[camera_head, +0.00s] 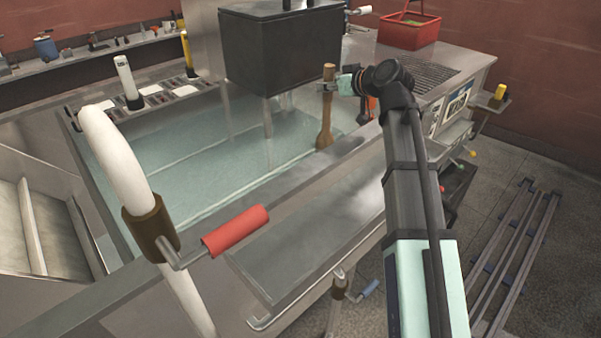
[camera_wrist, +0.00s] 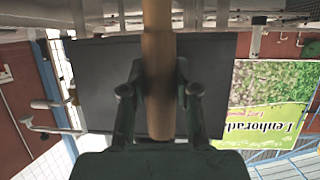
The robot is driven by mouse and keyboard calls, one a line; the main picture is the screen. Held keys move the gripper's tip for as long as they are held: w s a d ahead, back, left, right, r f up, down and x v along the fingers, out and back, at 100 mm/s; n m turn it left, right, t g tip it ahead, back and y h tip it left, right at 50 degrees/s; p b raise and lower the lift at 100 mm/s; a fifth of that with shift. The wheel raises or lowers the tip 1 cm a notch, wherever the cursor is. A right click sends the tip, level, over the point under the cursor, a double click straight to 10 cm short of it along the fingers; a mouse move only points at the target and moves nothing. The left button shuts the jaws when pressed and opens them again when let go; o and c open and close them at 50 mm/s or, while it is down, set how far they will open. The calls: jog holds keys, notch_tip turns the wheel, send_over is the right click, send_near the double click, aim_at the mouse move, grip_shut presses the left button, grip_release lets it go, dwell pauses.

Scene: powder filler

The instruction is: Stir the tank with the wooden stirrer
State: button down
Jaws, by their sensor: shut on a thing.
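The wooden stirrer (camera_head: 326,112) stands nearly upright at the right end of the tank (camera_head: 215,150), with its wide paddle end low at the water by the front right wall. My gripper (camera_head: 333,87) is shut on the stirrer's handle near its top. In the wrist view the handle (camera_wrist: 158,80) runs between the two fingers of my gripper (camera_wrist: 158,92). The tank holds pale green-blue water. Whether the paddle tip touches the tank floor cannot be told.
A dark box-shaped unit (camera_head: 280,50) hangs over the back of the tank, close left of the stirrer. A white pipe (camera_head: 115,150) and a red-handled lever (camera_head: 235,231) stand at the front left. A red bin (camera_head: 408,32) sits at the back right. Open water lies left of the stirrer.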

jog(key=shift+w+d, duration=0.25)
jog(key=shift+w, duration=0.45)
jog(key=s+a+p, duration=0.2)
jog(key=s+a, duration=0.2)
jog(key=a, duration=0.7)
jog(key=shift+s, duration=0.4)
notch_tip(320, 180, up, 20)
jog(key=p, duration=1)
jog(key=shift+f+p, duration=0.2)
jog(key=shift+p, duration=0.1)
dwell(0.3)
jog(key=shift+d, duration=0.1)
dwell(1.4)
